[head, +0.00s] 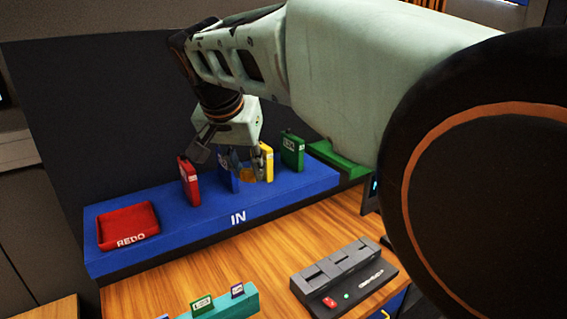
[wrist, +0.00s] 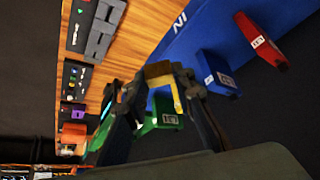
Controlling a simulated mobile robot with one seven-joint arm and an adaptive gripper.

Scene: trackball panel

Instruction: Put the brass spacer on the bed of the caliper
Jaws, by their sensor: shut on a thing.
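My gripper (head: 246,170) is over the blue shelf marked IN, among the upright coloured cartridges. In the wrist view its two fingers (wrist: 160,78) are closed on a small brownish-gold piece, the brass spacer (wrist: 157,69). The spacer also shows faintly between the fingertips in the head view (head: 248,175). I cannot pick out the caliper with certainty. A dark device with a cyan display (head: 374,190) stands right of the shelf, mostly hidden behind my arm.
Red (head: 188,182), blue (head: 228,175), yellow (head: 266,160) and green (head: 293,152) cartridges stand close around my gripper. A red REDO tray (head: 128,226) is on the shelf's left end. A grey slotted device (head: 345,268) and a teal rack (head: 215,308) are on the wooden table.

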